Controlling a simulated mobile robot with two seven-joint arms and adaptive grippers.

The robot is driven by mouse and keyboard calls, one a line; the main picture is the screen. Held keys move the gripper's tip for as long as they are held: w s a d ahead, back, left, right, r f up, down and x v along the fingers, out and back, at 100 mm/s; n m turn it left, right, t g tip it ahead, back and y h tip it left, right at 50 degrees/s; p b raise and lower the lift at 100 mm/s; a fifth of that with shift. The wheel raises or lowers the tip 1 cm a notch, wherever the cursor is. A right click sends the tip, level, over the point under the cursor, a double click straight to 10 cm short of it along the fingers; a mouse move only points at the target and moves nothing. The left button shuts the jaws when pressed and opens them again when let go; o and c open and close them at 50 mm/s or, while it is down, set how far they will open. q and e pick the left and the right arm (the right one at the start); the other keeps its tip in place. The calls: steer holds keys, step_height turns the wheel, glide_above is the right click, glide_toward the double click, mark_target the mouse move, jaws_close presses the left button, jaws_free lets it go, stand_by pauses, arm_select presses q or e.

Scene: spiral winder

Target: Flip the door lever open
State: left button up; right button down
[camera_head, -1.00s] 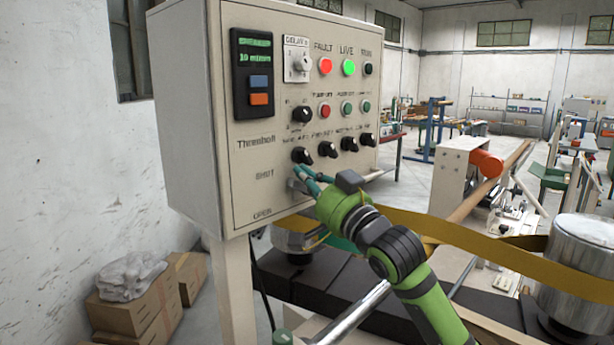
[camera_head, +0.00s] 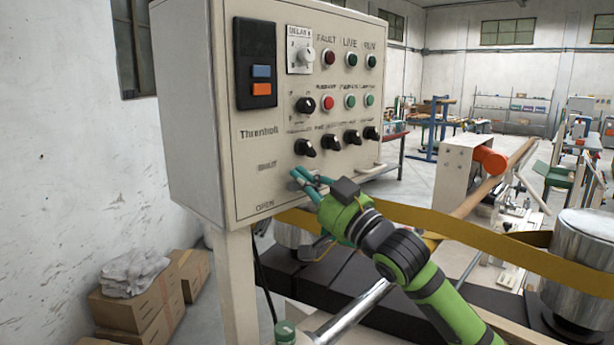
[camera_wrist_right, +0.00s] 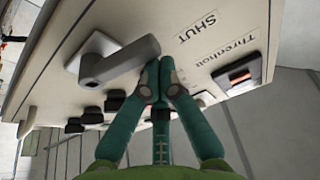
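The door lever (camera_wrist_right: 122,58) is a grey handle on a round hub, fixed to the beige control cabinet (camera_head: 195,110). In the right wrist view its free end lies right beside my right gripper's fingertips (camera_wrist_right: 162,76); I cannot tell whether they touch. The cabinet door looks closed. My left gripper is not in view.
Knobs (camera_head: 304,147) and buttons sit just above the lever. A yellow belt (camera_head: 470,235) runs behind my right arm to a metal roller (camera_head: 580,265). Cardboard boxes (camera_head: 135,310) stand by the left wall.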

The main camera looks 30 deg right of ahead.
mark_target(292, 191)
steer(key=f+n+y, duration=0.1)
steer(key=n, duration=0.1)
steer(key=n+y, duration=0.1)
steer(key=n, duration=0.1)
steer(key=f+n+g, duration=0.1)
steer(key=n, duration=0.1)
steer(key=shift+s+a+f+y, duration=0.1)
steer(key=shift+a+f+y, duration=0.2)
steer(key=shift+y, duration=0.1)
steer(key=shift+f, duration=0.25)
steer(key=shift+f, duration=0.15)
